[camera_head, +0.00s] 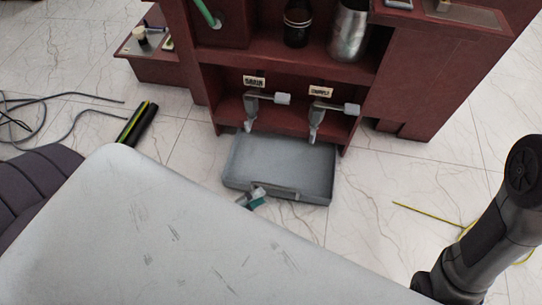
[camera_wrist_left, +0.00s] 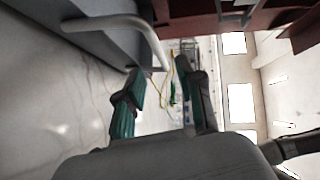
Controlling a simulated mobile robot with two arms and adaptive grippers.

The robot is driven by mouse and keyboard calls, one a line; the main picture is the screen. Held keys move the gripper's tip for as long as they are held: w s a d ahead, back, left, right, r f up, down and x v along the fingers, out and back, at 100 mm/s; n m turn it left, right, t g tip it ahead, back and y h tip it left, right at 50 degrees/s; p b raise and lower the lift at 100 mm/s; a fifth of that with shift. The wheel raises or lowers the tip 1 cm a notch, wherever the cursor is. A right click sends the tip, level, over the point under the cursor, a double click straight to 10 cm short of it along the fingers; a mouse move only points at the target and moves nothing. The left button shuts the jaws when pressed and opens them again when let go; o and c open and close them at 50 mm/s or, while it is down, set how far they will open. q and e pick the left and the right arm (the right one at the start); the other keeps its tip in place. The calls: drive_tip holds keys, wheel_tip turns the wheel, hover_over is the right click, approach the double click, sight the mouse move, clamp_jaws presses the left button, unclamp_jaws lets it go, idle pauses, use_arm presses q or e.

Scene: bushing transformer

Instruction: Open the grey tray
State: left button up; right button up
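The grey tray (camera_head: 280,164) is a shallow open box at floor level, sticking out of the bottom of the dark red cabinet. It looks empty, and a bar handle (camera_head: 280,190) runs along its front wall. My left gripper (camera_head: 257,198), with teal fingertips, is at the left end of that handle. In the left wrist view the gripper's fingers (camera_wrist_left: 158,78) are apart. The curved handle (camera_wrist_left: 130,25) shows at the upper left there, its near end by the fingertips. I cannot tell whether they touch. My right gripper is out of view.
Two labelled valves (camera_head: 316,108) hang in the cabinet (camera_head: 215,85) above the tray's rear. A black bottle (camera_head: 297,22) and a metal container (camera_head: 349,30) stand on the shelf above. A black-green cylinder (camera_head: 139,124) and cables lie left.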

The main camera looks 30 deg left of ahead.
use_arm(q)
drive_tip(key=shift+v, duration=2.35)
